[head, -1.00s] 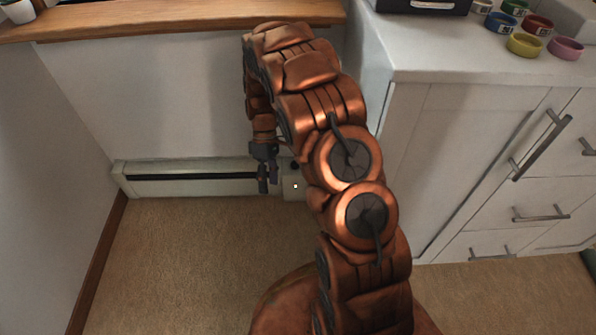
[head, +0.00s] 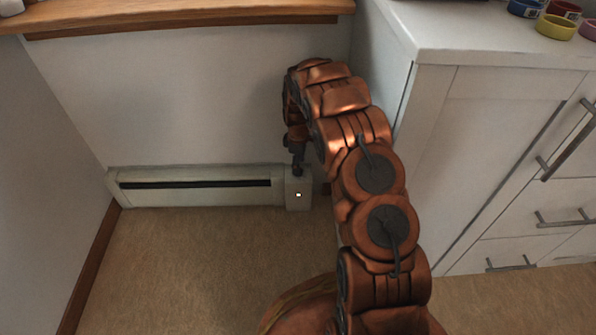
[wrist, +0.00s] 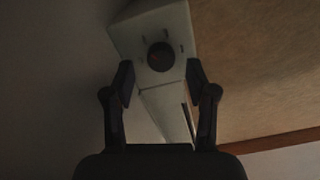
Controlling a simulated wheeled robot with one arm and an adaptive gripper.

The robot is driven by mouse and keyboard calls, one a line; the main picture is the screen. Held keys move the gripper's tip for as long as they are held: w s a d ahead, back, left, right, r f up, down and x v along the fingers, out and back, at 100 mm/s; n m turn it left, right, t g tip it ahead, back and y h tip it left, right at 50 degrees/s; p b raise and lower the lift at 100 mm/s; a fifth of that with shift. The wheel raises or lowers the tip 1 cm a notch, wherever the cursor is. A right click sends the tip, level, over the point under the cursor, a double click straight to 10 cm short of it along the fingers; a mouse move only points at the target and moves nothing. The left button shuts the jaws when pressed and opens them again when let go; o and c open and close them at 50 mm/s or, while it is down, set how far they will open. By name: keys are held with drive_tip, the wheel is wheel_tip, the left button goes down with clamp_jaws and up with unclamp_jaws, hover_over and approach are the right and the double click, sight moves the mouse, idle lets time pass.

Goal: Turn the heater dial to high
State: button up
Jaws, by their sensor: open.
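The baseboard heater (head: 200,199) runs low along the back wall, with a pale control box at its right end (head: 298,200). A small light glows on the front of the box. In the wrist view the dark round heater dial (wrist: 160,56) sits on the end box (wrist: 152,25), with short marks around it. My gripper (wrist: 158,78) is open and empty, its two fingers either side of the box, the dial showing between and just beyond the fingertips. In the head view my gripper (head: 297,172) is at the top of the box, and the dial cannot be made out.
A white cabinet (head: 480,110) with drawers and bar handles stands to the right. A wooden sill (head: 180,18) juts out above the heater. The carpet (head: 190,265) in front of the heater is clear.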

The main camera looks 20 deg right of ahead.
wheel_tip(320, 180, down, 3)
drive_tip(key=shift+r+b, duration=0.2)
drive_tip(key=shift+b, duration=0.15)
drive_tip(key=shift+c, duration=0.3)
drive_tip(key=shift+r, duration=0.1)
clamp_jaws()
